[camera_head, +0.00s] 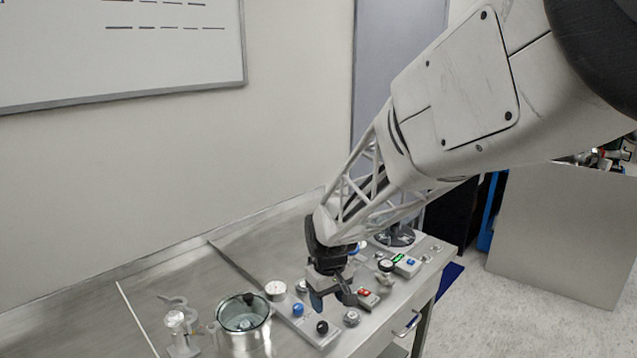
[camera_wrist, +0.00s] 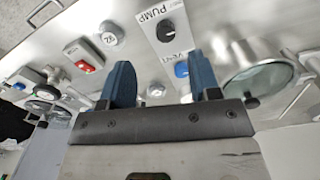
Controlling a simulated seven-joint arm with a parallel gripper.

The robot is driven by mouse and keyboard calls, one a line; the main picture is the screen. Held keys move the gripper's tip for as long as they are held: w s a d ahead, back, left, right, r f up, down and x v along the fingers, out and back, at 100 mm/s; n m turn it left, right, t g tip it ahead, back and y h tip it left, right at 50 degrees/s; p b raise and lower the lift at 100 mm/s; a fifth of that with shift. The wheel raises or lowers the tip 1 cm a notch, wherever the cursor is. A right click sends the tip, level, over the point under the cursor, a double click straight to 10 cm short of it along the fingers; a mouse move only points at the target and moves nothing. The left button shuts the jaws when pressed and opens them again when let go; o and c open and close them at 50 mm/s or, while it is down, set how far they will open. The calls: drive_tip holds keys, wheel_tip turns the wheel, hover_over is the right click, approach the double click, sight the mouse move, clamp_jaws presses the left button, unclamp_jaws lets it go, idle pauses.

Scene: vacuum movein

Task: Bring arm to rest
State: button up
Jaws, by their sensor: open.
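My gripper (camera_head: 332,300) is at the end of my arm, over the metal bench in the head view. In the wrist view its two blue fingers (camera_wrist: 157,85) stand apart with nothing held between them. Beyond the fingers is a panel marked PUMP and VENT (camera_wrist: 165,35), with a black knob and a blue knob. In the head view the blue knob (camera_head: 298,310) and black knob (camera_head: 322,327) of this panel show just left of and below the gripper. I cannot tell exactly how high the fingertips are above the bench.
A glass-lidded metal pot (camera_head: 243,325) stands left of the panel, with a clear glass piece (camera_head: 178,325) further left. A wall is behind the bench.

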drive_tip(key=s+d+r+m, duration=0.2)
drive_tip(key=s+d+r, duration=0.2)
drive_tip(key=s, duration=0.5)
drive_tip(key=s+d+r+m+t, duration=0.1)
drive_tip(key=s+d+r+m, duration=0.1)
drive_tip(key=s+d+r, duration=0.3)
drive_tip(key=s+d+r+m+t, duration=0.1)
drive_tip(key=s+d+r, duration=0.3)
drive_tip(key=s, duration=0.9)
drive_tip(key=shift+s+d+r+m, duration=0.2)
drive_tip(key=shift+d+m, duration=0.7)
drive_tip(key=shift+d, duration=0.6)
